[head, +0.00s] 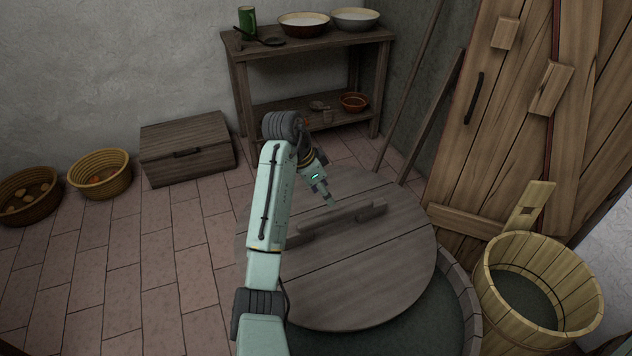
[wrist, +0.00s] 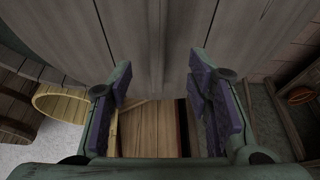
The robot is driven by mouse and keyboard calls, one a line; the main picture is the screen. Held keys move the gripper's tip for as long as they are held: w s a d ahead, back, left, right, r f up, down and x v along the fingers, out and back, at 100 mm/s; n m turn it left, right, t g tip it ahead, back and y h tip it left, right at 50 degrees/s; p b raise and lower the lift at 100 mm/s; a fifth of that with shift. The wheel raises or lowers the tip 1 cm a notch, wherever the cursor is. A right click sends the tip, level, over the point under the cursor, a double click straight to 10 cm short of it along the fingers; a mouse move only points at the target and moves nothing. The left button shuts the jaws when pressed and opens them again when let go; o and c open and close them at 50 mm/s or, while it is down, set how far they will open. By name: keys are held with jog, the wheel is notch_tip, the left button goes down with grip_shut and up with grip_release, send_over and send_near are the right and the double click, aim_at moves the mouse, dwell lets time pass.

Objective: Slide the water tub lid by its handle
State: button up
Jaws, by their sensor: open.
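The round wooden water tub lid (head: 350,275) lies over the water tub (head: 463,290), leaving a crescent of dark water open at the lower right. A raised wooden bar handle (head: 335,223) runs across the lid. My gripper (head: 331,200) is just behind the handle in the head view, close above the lid; whether it touches cannot be told. In the wrist view my gripper (wrist: 161,68) is open, with nothing seen between its purple pads.
A wooden bucket (head: 535,290) stands right of the tub, near a plank door (head: 500,120). Poles lean behind the lid. A shelf table (head: 310,45) with bowls, a chest (head: 187,150) and baskets (head: 102,172) line the back wall. Tiled floor at left is clear.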

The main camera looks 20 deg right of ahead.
aim_at(336, 212)
jog(key=shift+s+d+f, duration=0.15)
jog(key=shift+d+f, duration=0.1)
jog(key=shift+f, duration=0.3)
jog(key=x, duration=0.9)
jog(key=shift+d+f+p, duration=0.1)
jog(key=shift+f+p, duration=0.25)
jog(key=shift+p, duration=0.05)
grip_shut()
dwell(0.7)
